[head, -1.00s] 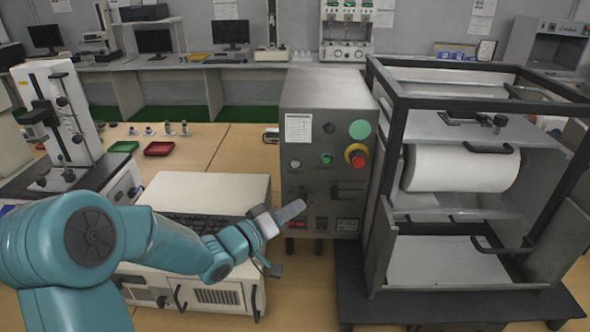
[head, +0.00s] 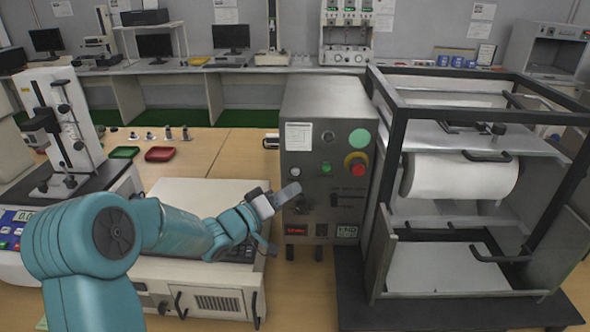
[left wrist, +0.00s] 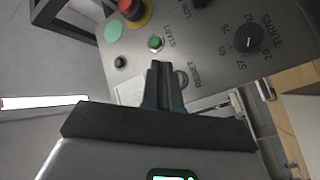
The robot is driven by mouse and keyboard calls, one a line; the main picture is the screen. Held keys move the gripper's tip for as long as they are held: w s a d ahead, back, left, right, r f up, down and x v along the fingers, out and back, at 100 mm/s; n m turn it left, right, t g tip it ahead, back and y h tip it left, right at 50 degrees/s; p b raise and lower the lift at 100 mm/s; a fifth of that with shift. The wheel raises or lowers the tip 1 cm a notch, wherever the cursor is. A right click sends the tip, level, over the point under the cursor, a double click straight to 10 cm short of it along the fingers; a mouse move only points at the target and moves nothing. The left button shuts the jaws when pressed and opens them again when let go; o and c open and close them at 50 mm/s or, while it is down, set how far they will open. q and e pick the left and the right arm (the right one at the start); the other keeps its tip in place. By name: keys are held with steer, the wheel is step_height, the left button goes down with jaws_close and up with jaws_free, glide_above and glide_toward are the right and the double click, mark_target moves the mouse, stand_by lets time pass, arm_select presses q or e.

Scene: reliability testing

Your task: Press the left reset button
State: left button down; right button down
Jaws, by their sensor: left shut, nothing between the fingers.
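The grey control box (head: 322,110) stands upright at the middle of the head view. The white reset button (head: 294,170) is at the left of its front panel. The "RESET" label (left wrist: 192,76) shows in the left wrist view, with the reset button (left wrist: 182,79) partly hidden behind my fingers. My left gripper (head: 289,193) is shut and empty. Its tips are just below the reset button in the head view; I cannot tell whether they touch the panel. The shut fingers also show in the left wrist view, pointing at the panel. My right gripper is not in view.
A green start button (head: 326,167) and a red emergency stop (head: 356,164) sit right of the reset button. A knob (left wrist: 248,37) is also on the panel. A black-framed machine (head: 460,180) stands close at right. A white unit (head: 200,285) lies below my arm.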

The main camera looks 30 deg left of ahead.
mark_target(295, 172)
arm_select(q)
steer(key=shift+w+a, duration=0.45)
steer(key=shift+w, duration=0.3)
steer(key=shift+w+a, duration=0.45)
steer(key=shift+w, duration=0.3)
steer(key=shift+w+p, duration=0.15)
steer(key=shift+p, duration=0.15)
stand_by(0.7)
steer(key=shift+w+a, duration=0.2)
steer(key=shift+w, duration=0.05)
steer(key=shift+w+a, duration=0.2)
steer(key=shift+w, duration=0.15)
stand_by(0.6)
steer(key=shift+s, duration=0.15)
stand_by(0.3)
steer(key=shift+s+d, duration=0.45)
steer(key=shift+s, duration=0.15)
